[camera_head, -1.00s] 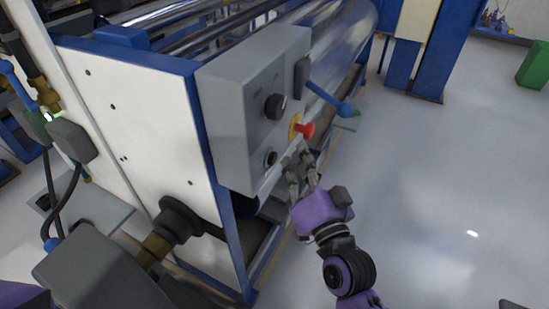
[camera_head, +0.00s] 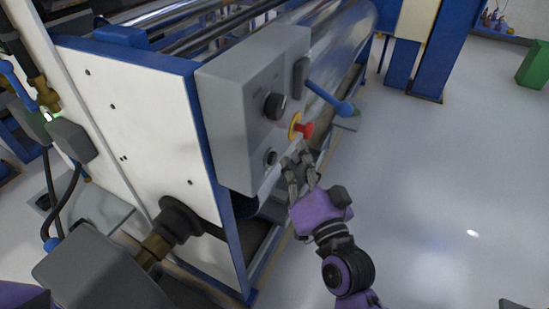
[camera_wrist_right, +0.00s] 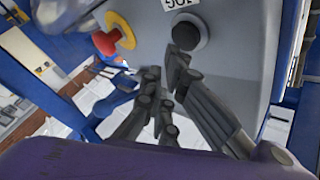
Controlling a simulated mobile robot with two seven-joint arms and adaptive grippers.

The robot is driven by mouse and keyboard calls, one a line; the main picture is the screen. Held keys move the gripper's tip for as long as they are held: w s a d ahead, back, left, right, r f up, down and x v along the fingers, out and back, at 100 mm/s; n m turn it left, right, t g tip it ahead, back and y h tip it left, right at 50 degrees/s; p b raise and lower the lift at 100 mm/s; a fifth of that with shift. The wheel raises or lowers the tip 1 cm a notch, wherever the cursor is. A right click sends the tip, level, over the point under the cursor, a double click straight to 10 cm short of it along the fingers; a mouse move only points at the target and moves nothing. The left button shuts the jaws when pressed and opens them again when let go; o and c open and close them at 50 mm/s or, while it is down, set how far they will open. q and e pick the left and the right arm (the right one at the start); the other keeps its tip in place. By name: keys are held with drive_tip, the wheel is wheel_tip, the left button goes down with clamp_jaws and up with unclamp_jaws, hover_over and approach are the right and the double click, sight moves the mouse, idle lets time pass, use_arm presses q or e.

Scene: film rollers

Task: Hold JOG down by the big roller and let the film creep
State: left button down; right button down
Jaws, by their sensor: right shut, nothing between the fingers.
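The JOG button (camera_head: 271,157) is a round black button low on the grey control box (camera_head: 228,105). In the right wrist view the button (camera_wrist_right: 188,34) sits under an upside-down JOG label (camera_wrist_right: 180,4). My right gripper (camera_head: 298,158) is just right of the button in the head view, shut and empty. In the wrist view its fingertips (camera_wrist_right: 165,75) lie just below the button; I cannot tell whether one touches it. The big roller (camera_head: 345,30), shiny with film, runs behind the box. My left gripper is not in view.
A red mushroom button (camera_head: 306,129) on a yellow plate sits just above my right fingers. A black knob (camera_head: 275,105) is higher on the box. A blue-handled lever (camera_head: 333,99) sticks out to the right. Open grey floor (camera_head: 440,190) lies at right.

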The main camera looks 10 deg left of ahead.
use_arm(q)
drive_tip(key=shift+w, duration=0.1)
use_arm(e)
drive_tip(key=shift+a, duration=0.15)
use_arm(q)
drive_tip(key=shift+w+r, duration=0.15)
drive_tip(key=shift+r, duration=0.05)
use_arm(e)
drive_tip(key=shift+w+a, duration=0.15)
drive_tip(key=shift+a, duration=0.15)
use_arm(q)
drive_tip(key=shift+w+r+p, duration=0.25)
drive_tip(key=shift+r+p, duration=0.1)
use_arm(e)
drive_tip(key=shift+w+a, duration=0.15)
drive_tip(key=shift+a, duration=0.3)
idle(0.4)
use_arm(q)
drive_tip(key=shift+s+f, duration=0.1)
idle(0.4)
use_arm(e)
drive_tip(key=shift+d, duration=0.2)
idle(2.2)
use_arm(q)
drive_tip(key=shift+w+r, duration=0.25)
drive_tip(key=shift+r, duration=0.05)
use_arm(e)
drive_tip(key=shift+s+d, duration=0.3)
drive_tip(key=shift+d, duration=0.4)
